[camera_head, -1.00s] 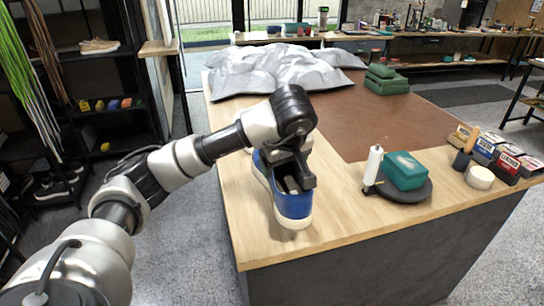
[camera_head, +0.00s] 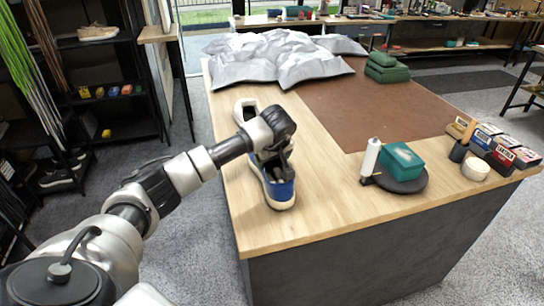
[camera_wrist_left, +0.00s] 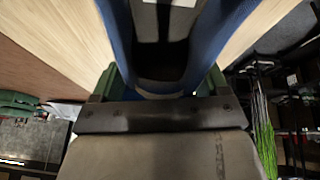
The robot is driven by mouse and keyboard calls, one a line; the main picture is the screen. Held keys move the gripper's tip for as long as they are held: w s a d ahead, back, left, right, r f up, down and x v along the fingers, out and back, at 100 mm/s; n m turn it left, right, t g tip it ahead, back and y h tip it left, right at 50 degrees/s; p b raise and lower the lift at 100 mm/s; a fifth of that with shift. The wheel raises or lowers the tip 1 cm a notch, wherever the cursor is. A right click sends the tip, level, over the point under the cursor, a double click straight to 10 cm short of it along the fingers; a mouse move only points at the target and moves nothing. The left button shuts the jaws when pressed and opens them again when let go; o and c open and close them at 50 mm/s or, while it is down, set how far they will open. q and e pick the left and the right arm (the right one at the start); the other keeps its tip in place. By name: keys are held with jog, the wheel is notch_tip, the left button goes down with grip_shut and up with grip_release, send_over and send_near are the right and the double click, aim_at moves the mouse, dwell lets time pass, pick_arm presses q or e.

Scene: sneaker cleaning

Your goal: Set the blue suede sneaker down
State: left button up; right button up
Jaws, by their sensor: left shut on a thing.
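The blue suede sneaker (camera_head: 281,190), with a pale sole, is upright over the near left part of the wooden tabletop in the head view. My left gripper (camera_head: 276,160) is shut on it from above and hides much of its upper. The sole appears at or very near the wood; I cannot tell whether it touches. In the left wrist view the sneaker's blue collar and dark opening (camera_wrist_left: 165,57) fill the top, with the gripper (camera_wrist_left: 155,90) across it. My right gripper is not in view.
A pale shoe (camera_head: 246,110) lies just behind my left gripper. Crumpled grey sheeting (camera_head: 285,58) covers the far left of the table (camera_head: 325,220). Bare wood lies between sneaker and tray.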

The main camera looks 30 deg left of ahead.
pick_arm(q)
jog(key=shift+f, duration=0.25)
jog(key=o, duration=1.1)
jog(key=b+v, duration=0.1)
jog(key=v, duration=1.1)
jog(key=shift+b, duration=0.35)
